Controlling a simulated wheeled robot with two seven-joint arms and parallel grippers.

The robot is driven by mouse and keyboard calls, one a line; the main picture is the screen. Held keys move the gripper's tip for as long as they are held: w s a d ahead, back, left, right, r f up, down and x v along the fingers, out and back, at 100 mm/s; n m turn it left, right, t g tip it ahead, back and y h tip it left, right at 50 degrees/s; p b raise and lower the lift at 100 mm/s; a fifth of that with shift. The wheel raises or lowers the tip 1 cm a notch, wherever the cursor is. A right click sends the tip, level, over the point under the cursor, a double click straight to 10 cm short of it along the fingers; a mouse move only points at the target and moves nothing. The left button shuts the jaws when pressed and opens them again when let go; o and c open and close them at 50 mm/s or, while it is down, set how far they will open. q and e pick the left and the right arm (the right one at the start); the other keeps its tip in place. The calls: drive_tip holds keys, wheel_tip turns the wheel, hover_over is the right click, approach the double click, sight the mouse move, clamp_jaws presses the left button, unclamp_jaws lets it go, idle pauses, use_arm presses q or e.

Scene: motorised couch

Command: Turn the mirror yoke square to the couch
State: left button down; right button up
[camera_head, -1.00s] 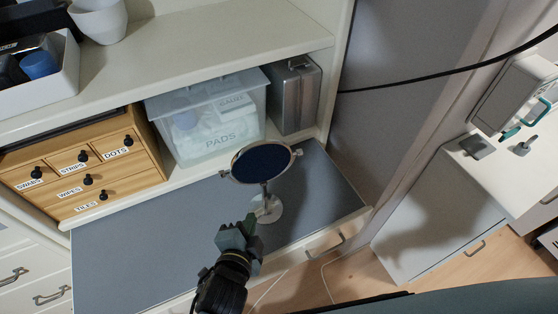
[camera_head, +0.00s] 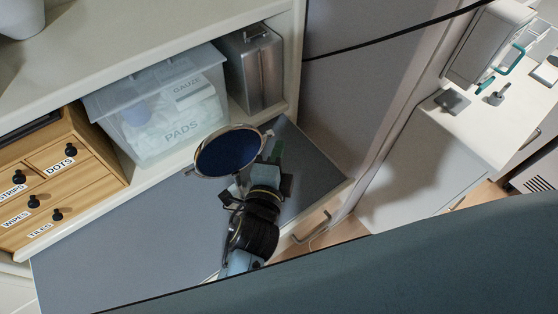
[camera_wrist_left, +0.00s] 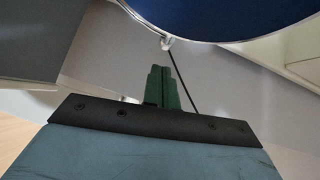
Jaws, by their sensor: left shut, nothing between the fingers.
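The round mirror (camera_head: 228,153), dark blue in a thin metal rim, stands on the grey pull-out shelf in the head view. Its face is tilted, and its yoke and stand are largely hidden behind my left gripper. My left gripper (camera_head: 275,152) is shut and empty, with its green fingers at the right side of the mirror rim. In the left wrist view the shut fingers (camera_wrist_left: 162,88) point toward a small pale pivot knob (camera_wrist_left: 168,43) under the mirror edge (camera_wrist_left: 225,12). I cannot tell whether they touch. The couch (camera_head: 420,255) is the teal surface along the bottom right.
The grey shelf (camera_head: 120,245) is clear left of the mirror. Behind it stand a clear PADS bin (camera_head: 165,115), a metal case (camera_head: 255,70) and a wooden drawer unit (camera_head: 60,180). A white cabinet (camera_head: 420,170) stands at right. A black cable (camera_head: 390,35) crosses the top.

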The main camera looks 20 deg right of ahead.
sight(273, 136)
use_arm(q)
drive_tip(key=shift+w+a+f, duration=0.1)
drive_tip(key=shift+w+a, duration=0.05)
drive_tip(key=shift+w, duration=0.35)
drive_tip(key=shift+w+a, duration=0.15)
drive_tip(key=shift+w, duration=0.3)
use_arm(e)
drive_tip(key=shift+w, duration=0.45)
drive_tip(key=shift+s+d, duration=0.1)
drive_tip(key=shift+s, duration=0.2)
use_arm(q)
drive_tip(key=shift+w+a, duration=0.1)
drive_tip(key=shift+w, duration=0.65)
use_arm(e)
drive_tip(key=shift+r, duration=0.1)
use_arm(q)
drive_tip(key=shift+s, duration=0.1)
